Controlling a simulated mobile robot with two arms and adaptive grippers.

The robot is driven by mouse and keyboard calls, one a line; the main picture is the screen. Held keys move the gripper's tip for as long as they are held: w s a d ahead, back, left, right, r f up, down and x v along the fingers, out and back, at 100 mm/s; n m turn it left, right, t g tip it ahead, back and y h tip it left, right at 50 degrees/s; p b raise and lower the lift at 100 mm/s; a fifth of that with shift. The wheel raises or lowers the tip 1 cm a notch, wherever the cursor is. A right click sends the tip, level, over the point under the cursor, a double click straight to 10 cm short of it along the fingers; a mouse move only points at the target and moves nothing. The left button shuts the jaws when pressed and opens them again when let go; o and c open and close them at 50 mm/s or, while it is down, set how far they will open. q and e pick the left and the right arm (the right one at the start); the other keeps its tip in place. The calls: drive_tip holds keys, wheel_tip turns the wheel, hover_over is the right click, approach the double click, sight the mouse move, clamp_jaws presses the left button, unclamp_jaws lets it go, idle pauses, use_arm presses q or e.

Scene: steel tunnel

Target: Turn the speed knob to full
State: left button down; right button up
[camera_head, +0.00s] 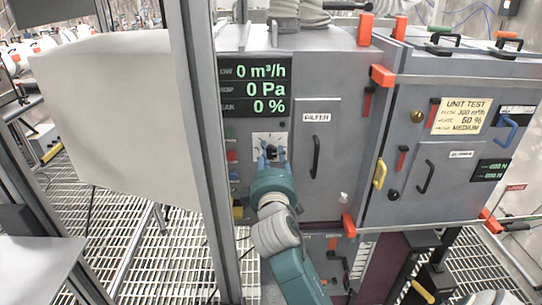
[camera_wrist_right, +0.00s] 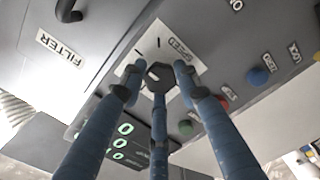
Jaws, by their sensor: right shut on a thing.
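The speed knob (camera_wrist_right: 160,74) is dark and many-sided. It sits on a white dial plate (camera_wrist_right: 148,48) with tick marks and a SPEED label. In the head view the plate (camera_head: 262,137) shows below the display, and the knob is mostly hidden by my gripper. My right gripper (camera_head: 272,157) reaches it from below, its blue fingers (camera_wrist_right: 158,90) shut around the knob in the wrist view. The knob's pointer direction is not clear. The display (camera_head: 254,88) reads 0 m³/h, 0 Pa and 0 %. My left gripper is not in view.
Green (camera_wrist_right: 186,128), red (camera_wrist_right: 222,101) and blue (camera_wrist_right: 258,76) buttons sit beside the dial. The FILTER door handle (camera_head: 316,157) stands out to the right. A grey upright post (camera_head: 203,150) stands close on the left. A UNIT TEST note (camera_head: 463,116) is on the right cabinet.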

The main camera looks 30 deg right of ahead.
drive_tip(key=shift+a+f, duration=0.15)
drive_tip(key=shift+f, duration=0.1)
drive_tip(key=o, duration=1.2)
drive_tip(key=shift+c, duration=0.2)
drive_tip(key=shift+r, duration=0.15)
drive_tip(key=v, duration=0.7)
drive_tip(key=shift+s, duration=0.2)
drive_tip(key=shift+a, duration=0.15)
